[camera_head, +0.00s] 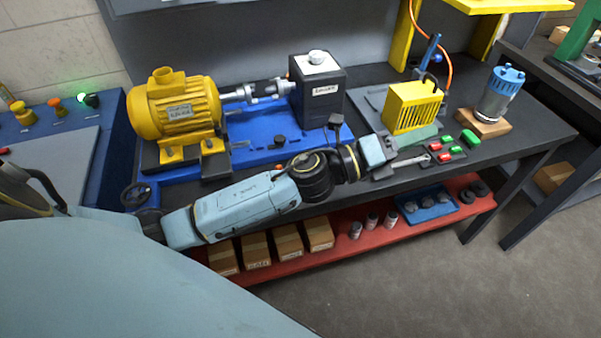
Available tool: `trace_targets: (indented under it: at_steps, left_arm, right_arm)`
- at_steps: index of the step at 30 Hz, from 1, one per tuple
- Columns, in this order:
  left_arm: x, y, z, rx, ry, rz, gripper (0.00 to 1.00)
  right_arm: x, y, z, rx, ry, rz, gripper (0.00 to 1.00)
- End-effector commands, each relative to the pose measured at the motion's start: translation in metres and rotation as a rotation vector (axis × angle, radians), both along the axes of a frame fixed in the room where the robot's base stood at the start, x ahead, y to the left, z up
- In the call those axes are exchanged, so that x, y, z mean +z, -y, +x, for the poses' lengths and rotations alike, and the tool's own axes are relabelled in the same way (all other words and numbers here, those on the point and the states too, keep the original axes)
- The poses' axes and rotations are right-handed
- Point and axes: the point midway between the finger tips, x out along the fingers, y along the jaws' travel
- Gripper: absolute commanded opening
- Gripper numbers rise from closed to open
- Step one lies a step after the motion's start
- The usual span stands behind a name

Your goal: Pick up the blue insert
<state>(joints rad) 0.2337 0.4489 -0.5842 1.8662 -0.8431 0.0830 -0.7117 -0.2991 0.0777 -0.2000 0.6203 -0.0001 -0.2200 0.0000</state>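A blue tray-like insert (426,207) lies on the red lower shelf, towards its right end, with several small dark and grey round pieces in it. My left gripper (398,153) is above the black bench top, higher than the insert and a little to its left, and does not touch it. Its fingers blend with grey and green pieces on the bench, so I cannot tell their opening. My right gripper is not in view.
A yellow motor (181,106), black box (318,90), yellow caged unit (411,107) and blue-topped cylinder (499,95) stand on the bench (535,122). Cardboard boxes (288,242) and small cans (372,220) share the red shelf (322,255). The floor in front is clear.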

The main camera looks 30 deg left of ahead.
Motion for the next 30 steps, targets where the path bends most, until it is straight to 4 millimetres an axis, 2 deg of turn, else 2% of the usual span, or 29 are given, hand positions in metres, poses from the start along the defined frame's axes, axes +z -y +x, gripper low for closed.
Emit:
trace_targets:
  at_steps: [1, 4, 6, 8, 11, 14, 18, 21, 25, 28, 30]
  left_arm:
    - [0.013, 0.015, -0.005, -0.097, 0.156, 0.152, 0.39]
    - [0.014, 0.039, -0.025, -0.302, 0.456, 0.470, 0.39]
    - [0.002, 0.041, -0.036, -0.451, 0.646, 0.695, 0.39]
    - [-0.013, 0.034, -0.041, -0.583, 0.793, 0.890, 0.39]
    - [-0.041, -0.002, -0.041, -0.820, 0.986, 1.212, 0.39]
    - [-0.059, -0.059, -0.032, -1.069, 1.095, 1.502, 0.39]
    - [-0.060, -0.143, -0.018, -1.384, 1.109, 1.796, 0.39]
    - [-0.052, -0.188, -0.014, -1.550, 1.065, 1.914, 0.39]
    - [-0.045, -0.219, -0.013, -1.668, 1.017, 1.980, 0.39]
    - [-0.053, -0.226, -0.013, -1.699, 1.002, 1.990, 0.39]
    - [-0.066, -0.226, -0.014, -1.701, 1.003, 1.989, 0.39]
  right_arm:
    - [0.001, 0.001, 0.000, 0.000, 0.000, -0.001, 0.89]
    - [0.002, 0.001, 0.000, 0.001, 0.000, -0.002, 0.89]
    - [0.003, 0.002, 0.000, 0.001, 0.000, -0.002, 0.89]
    - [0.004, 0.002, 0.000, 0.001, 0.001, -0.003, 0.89]
    - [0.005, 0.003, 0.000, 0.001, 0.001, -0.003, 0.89]
    - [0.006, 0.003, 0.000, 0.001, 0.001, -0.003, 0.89]
    - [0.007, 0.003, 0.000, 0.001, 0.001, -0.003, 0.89]
    - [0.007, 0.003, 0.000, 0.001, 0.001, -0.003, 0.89]
    - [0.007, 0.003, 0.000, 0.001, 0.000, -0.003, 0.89]
    - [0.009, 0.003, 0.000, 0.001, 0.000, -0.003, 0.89]
    - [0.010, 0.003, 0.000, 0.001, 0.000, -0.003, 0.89]
